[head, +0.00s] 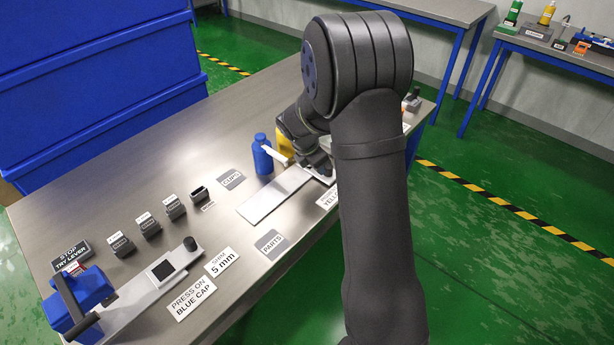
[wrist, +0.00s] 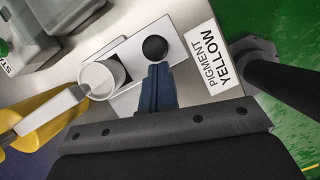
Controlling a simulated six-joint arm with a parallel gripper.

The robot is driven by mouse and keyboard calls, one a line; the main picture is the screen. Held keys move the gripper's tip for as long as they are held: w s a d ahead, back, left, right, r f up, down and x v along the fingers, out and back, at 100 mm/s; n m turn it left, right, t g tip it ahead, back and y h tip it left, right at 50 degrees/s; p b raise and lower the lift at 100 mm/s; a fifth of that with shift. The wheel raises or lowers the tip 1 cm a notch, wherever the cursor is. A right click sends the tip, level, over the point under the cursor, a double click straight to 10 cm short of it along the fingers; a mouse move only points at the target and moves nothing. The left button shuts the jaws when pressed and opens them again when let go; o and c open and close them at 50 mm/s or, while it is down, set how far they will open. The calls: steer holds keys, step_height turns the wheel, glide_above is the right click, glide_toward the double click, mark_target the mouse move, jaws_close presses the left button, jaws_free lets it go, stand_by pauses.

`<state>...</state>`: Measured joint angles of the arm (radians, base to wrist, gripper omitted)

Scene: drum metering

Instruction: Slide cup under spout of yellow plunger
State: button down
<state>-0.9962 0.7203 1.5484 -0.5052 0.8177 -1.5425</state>
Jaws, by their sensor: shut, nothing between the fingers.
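The yellow plunger (wrist: 25,112) is at the left of the wrist view, with its pale spout (wrist: 48,110) reaching right. The spout's tip is at or beside the left rim of the whitish cup (wrist: 103,76); I cannot tell if it is over the opening. In the head view the yellow plunger (head: 285,146) is partly behind my arm, and the cup cannot be made out. My gripper (wrist: 157,72) is shut and empty, right of the cup and apart from it. Its tips are just below a black knob (wrist: 155,48) in the wrist view.
A light plate (wrist: 128,58) lies beneath the cup and knob. A "PIGMENT YELLOW" label (wrist: 212,65) lies to the right. In the head view a blue bottle (head: 262,158) stands left of the yellow plunger. A blue lever device (head: 80,305) is at the front left.

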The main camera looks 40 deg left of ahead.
steer(key=shift+w, duration=0.3)
steer(key=shift+r, duration=0.1)
steer(key=s, duration=0.2)
steer(key=s+a, duration=0.1)
steer(key=s, duration=0.1)
steer(key=shift+s+a+r, duration=0.15)
steer(key=shift+s+r, duration=0.05)
steer(key=shift+s, duration=0.15)
steer(key=d+v, duration=0.1)
steer(key=v, duration=0.8)
steer(key=shift+a+r, duration=0.15)
steer(key=shift+a, duration=0.25)
steer(key=x, duration=0.8)
steer(key=shift+w+f, duration=0.1)
steer(key=shift+f, duration=0.2)
steer(key=w, duration=0.1)
steer(key=w+f, duration=0.1)
steer(key=w+d, duration=0.1)
steer(key=shift+w+f, duration=0.1)
steer(key=shift+f, duration=0.05)
steer(key=shift+w, duration=0.6)
